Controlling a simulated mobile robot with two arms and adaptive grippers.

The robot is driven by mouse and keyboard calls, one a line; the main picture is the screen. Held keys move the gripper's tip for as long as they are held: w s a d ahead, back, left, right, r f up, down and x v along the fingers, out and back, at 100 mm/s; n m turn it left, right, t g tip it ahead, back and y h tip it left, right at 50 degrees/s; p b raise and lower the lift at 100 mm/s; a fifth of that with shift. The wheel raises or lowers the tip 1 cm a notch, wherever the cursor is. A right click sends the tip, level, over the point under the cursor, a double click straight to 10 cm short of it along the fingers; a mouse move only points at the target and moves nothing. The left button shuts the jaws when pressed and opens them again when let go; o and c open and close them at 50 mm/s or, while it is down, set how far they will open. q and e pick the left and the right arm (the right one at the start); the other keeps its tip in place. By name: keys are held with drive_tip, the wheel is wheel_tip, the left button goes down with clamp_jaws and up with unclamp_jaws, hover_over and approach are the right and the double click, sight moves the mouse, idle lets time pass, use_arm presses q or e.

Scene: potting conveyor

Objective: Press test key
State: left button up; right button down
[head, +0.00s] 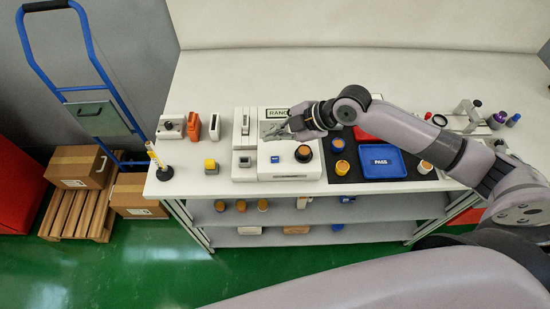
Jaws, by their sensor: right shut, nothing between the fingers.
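A white tester box (291,171) stands on the workbench, with a green-edged sign partly reading "RANG" at its back. A dark round item with an orange top (304,153) is on it. A small blue mark (275,159) shows on its top; I cannot tell whether this is the test key. My right gripper (270,134) is shut and empty over the back left part of the box, and it hides the surface beneath. I cannot tell whether its tips touch the box. My left gripper is not in view.
A narrow white device (244,172) stands just left of the box. A blue "PASS" tray (382,174), a red tray (364,135) and orange-topped jars are to the right. A lamp post (155,157) stands at the front left corner. The back of the white bench (260,75) is clear.

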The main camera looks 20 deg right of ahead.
sight(275, 161)
wheel_tip(275, 161, down, 8)
drive_tip(key=b, duration=0.6)
drive_tip(key=shift+f, duration=0.2)
idle(1.0)
drive_tip(key=shift+f+b, duration=0.4)
drive_tip(key=shift+f+b, duration=0.3)
drive_tip(key=shift+f, duration=0.1)
idle(0.4)
drive_tip(key=shift+r, duration=0.15)
idle(0.3)
drive_tip(key=shift+r+p, duration=0.65)
drive_tip(key=shift+r, duration=0.05)
drive_tip(key=shift+r, duration=0.1)
wheel_tip(275, 161, up, 5)
drive_tip(key=p, duration=0.4)
